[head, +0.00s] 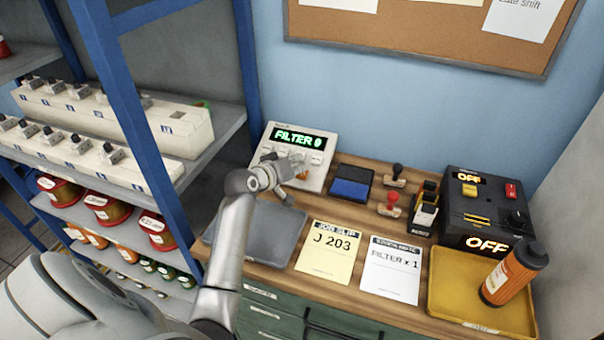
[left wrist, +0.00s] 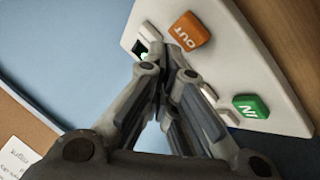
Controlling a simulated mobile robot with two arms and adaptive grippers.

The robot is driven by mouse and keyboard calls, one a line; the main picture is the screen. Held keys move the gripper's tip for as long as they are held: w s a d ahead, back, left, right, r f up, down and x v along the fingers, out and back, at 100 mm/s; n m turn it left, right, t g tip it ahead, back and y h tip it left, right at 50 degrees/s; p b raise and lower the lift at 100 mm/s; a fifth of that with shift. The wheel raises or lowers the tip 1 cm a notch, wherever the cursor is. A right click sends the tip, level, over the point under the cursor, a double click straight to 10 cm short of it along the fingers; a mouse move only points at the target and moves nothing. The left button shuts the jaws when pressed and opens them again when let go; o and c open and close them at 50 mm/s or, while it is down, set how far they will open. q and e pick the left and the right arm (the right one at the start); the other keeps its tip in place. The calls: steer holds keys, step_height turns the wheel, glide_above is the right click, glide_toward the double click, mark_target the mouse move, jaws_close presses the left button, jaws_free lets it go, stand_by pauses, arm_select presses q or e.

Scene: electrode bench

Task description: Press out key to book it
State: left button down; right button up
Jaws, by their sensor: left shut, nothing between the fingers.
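The white booking panel (head: 312,165) stands at the back of the bench against the wall, and its display (head: 297,138) reads "FILTER 0" in green. In the left wrist view its orange OUT key (left wrist: 190,31) and green IN key (left wrist: 250,106) show. My left gripper (left wrist: 165,58) is shut and empty, its fingertips over the panel close beside the OUT key. I cannot tell whether they touch it. In the head view the gripper (head: 284,190) is in front of the panel's lower part and hides some of its keys. My right gripper is not in view.
An orange canister (head: 512,276) leans in a yellow tray (head: 450,285) beside a black box (head: 485,205) showing "OFF". A blue-framed shelf (head: 125,110) stands left.

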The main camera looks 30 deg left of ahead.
arm_select(q)
steer(key=shift+f, duration=0.1)
steer(key=shift+w+f, duration=0.15)
steer(key=shift+f, duration=0.1)
stand_by(0.3)
steer(key=shift+w+f+b, duration=0.1)
steer(key=shift+f+b, duration=0.25)
steer(key=shift+f, duration=0.1)
stand_by(0.6)
steer(key=shift+r, duration=0.1)
steer(key=shift+s+r+p, duration=0.3)
steer(key=shift+r+p, duration=0.4)
steer(key=shift+p, duration=0.3)
steer(key=shift+r, duration=0.1)
steer(key=shift+s+r+p, duration=0.1)
steer(key=shift+r+p, duration=0.5)
steer(key=shift+p, duration=0.15)
steer(key=r+p, duration=0.1)
steer(key=s+r+p, duration=0.1)
steer(key=r+p, duration=0.1)
steer(key=p, duration=0.1)
steer(key=shift+s+d+r, duration=0.15)
steer(key=shift+s+d, duration=0.05)
steer(key=shift+s, duration=0.1)
